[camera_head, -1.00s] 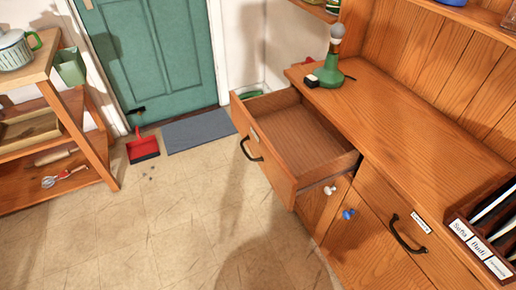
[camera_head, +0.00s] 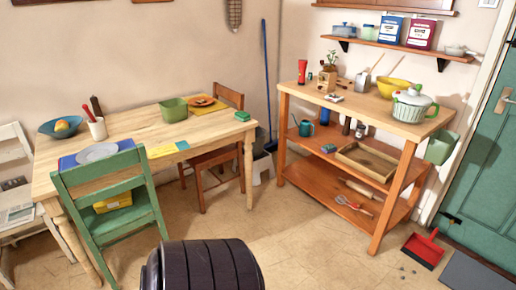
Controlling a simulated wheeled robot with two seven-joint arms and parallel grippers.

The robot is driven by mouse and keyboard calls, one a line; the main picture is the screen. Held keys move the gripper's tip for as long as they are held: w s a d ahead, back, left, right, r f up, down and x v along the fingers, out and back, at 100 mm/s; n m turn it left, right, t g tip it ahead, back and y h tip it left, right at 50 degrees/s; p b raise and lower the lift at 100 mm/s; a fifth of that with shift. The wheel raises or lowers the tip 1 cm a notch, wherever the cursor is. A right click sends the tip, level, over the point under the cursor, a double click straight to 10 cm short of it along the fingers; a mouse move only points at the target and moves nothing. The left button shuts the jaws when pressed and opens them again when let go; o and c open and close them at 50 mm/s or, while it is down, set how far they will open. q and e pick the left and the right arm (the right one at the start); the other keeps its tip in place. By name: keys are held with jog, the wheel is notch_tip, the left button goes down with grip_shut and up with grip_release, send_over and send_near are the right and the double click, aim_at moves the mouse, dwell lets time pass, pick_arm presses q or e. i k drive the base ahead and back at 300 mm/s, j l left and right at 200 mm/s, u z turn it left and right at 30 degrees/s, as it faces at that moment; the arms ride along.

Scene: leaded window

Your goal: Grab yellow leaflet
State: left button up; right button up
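A yellow leaflet (camera_head: 162,151) lies flat on the wooden table (camera_head: 136,121), near its front edge and just right of the green chair's back. A small teal piece (camera_head: 183,145) touches or overlaps its right end. Neither of my grippers is in view. A dark ribbed part at the bottom middle looks like one of my arm links.
A green chair (camera_head: 108,190) stands at the table's front, with a yellow object (camera_head: 112,203) on its seat. A brown chair (camera_head: 213,163) stands behind the table's right end. A wooden shelf cart (camera_head: 365,117) stands right. The floor between them is clear.

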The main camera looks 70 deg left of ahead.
aim_at(167, 150)
jog(key=u, duration=3)
jog(key=i+l+u, duration=0.1)
jog(key=i, duration=0.25)
jog(key=i+l, duration=0.3)
jog(key=i+u, duration=0.05)
